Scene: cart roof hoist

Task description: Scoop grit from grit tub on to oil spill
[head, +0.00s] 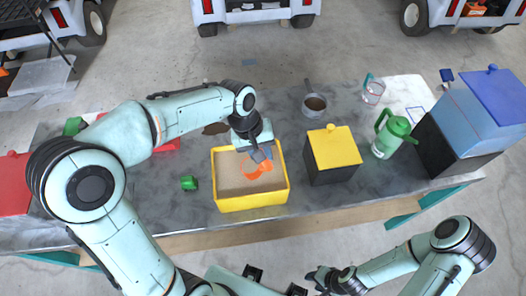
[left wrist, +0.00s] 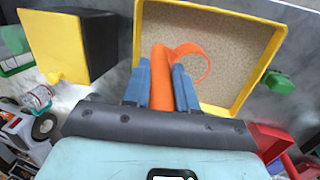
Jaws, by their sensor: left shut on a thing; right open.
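The grit tub (head: 221,203) is a yellow-rimmed open box with tan grit (head: 228,172), on the grey bench; it also shows in the left wrist view (left wrist: 250,12). My left gripper (head: 262,155) is over the tub's far side, shut on the handle of an orange scoop (head: 264,184). In the left wrist view the blue fingers grip the orange handle (left wrist: 160,75), and the round scoop end shows against the grit. I cannot tell whether the scoop touches it. A dark patch, likely the oil spill (head: 215,128), lies behind the tub, partly beside my left arm. My right gripper (head: 318,275) is open and empty, below the bench's front edge.
A black box with a yellow lid (head: 334,147) stands right of the tub, a dark-filled mug (head: 315,104) behind it. A green jug (head: 391,135) and a blue bin (head: 487,110) are farther right. A small green piece (head: 189,183) lies left of the tub. Carts stand beyond.

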